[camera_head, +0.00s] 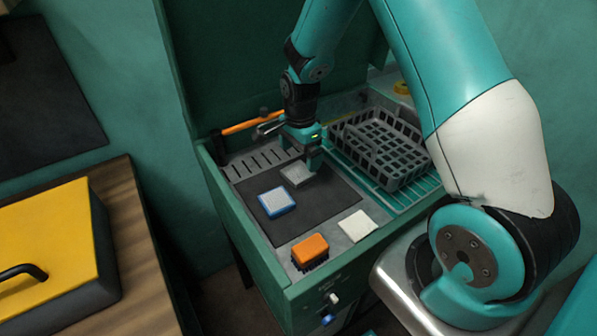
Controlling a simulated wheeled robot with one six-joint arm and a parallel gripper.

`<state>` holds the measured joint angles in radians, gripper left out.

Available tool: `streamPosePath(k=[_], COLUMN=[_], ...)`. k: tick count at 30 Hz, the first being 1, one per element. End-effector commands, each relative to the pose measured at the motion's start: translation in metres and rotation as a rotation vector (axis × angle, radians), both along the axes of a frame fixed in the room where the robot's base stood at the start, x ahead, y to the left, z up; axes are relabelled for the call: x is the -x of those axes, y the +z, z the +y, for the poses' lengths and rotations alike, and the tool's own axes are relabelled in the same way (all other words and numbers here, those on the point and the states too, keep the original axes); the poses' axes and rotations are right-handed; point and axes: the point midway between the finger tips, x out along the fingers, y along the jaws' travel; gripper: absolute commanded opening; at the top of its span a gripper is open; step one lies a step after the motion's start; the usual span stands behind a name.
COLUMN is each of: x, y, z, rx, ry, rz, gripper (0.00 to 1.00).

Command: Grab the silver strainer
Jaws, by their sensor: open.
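A small silver-grey square piece (296,176), which looks like the silver strainer, lies on the dark mat (330,203) in the workbench. My gripper (312,162) points down right at its upper right edge. The gripper is open, with a finger close to or touching the piece; I cannot tell which. The fingers hide part of that edge.
A blue-rimmed white block (277,202) lies just in front. An orange brush (310,251) and a white tile (357,226) are near the front edge. A black basket (380,150) stands right, an orange-handled tool (245,126) behind left.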

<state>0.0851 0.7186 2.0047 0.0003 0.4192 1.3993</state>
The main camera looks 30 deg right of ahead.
Motion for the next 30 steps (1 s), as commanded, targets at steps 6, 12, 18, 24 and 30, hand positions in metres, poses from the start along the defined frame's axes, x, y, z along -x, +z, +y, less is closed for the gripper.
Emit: streamPosePath(k=[6, 12, 18, 24, 30], x=[0.001, 0.000, 0.000, 0.000, -0.001], y=[-0.017, -0.047, -0.056, -0.056, -0.055], z=[0.003, 0.006, 0.006, 0.006, 0.006], rx=[-0.001, -0.001, 0.000, 0.000, 0.000], ry=[0.002, 0.000, 0.001, 0.001, 0.001], rz=[0.003, 0.002, -0.002, -0.002, -0.002], gripper=[1.00, 1.00, 1.00, 0.84, 0.43])
